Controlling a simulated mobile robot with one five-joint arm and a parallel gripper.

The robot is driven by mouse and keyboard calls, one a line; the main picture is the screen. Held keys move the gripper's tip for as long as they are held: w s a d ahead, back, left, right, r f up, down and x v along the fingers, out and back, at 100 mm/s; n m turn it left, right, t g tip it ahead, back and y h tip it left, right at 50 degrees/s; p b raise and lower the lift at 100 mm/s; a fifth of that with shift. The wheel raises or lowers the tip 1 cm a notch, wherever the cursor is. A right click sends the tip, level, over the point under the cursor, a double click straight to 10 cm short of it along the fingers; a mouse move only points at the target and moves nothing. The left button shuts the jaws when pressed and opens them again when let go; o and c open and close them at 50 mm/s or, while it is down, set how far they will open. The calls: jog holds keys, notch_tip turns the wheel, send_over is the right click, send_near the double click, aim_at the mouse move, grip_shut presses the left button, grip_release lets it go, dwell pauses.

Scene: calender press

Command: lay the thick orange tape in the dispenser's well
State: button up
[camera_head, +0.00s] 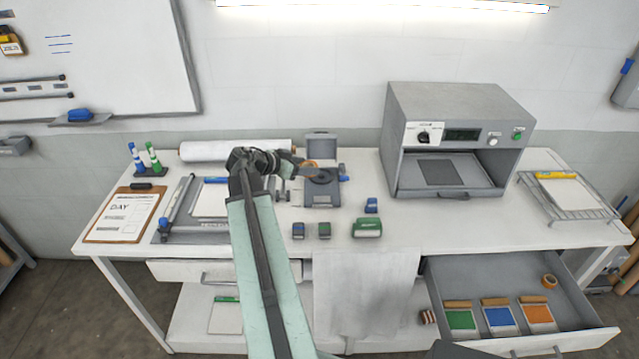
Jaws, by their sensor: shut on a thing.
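My gripper (299,166) is shut on an orange tape roll (311,163), of which a small curved part shows beside the fingers. The grey dispenser (323,196) stands on the worktop with its lid (321,145) raised at the back. The gripper and the roll are over the dispenser's left rear part, close to its dark round well. I cannot tell whether the roll touches the dispenser. My arm reaches up from the front and hides part of the worktop.
The open drawer (586,306) juts out at the front right, with coloured packs inside. Stamps (367,228) stand in front of the dispenser. A grey press (456,105) stands to its right, and a white roll (225,150) lies behind left. The right worktop has bare room.

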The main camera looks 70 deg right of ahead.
jog(key=w+a+f+n+t+b, duration=0.1)
jog(key=w+a+f+b, duration=0.3)
jog(key=w+f, duration=0.3)
send_over(318, 179)
jog(key=shift+f+h+b, duration=0.3)
jog(key=shift+f+b, duration=0.45)
jog(key=shift+b, duration=0.25)
notch_tip(318, 179, down, 5)
jog(key=b, duration=0.5)
jog(key=shift+r, duration=0.1)
jog(key=shift+d+f, duration=0.15)
jog(key=shift+f, duration=0.15)
jog(key=shift+r, duration=0.25)
jog(key=shift+f, duration=0.2)
jog(key=o, duration=1.1)
jog(key=shift+r, duration=0.15)
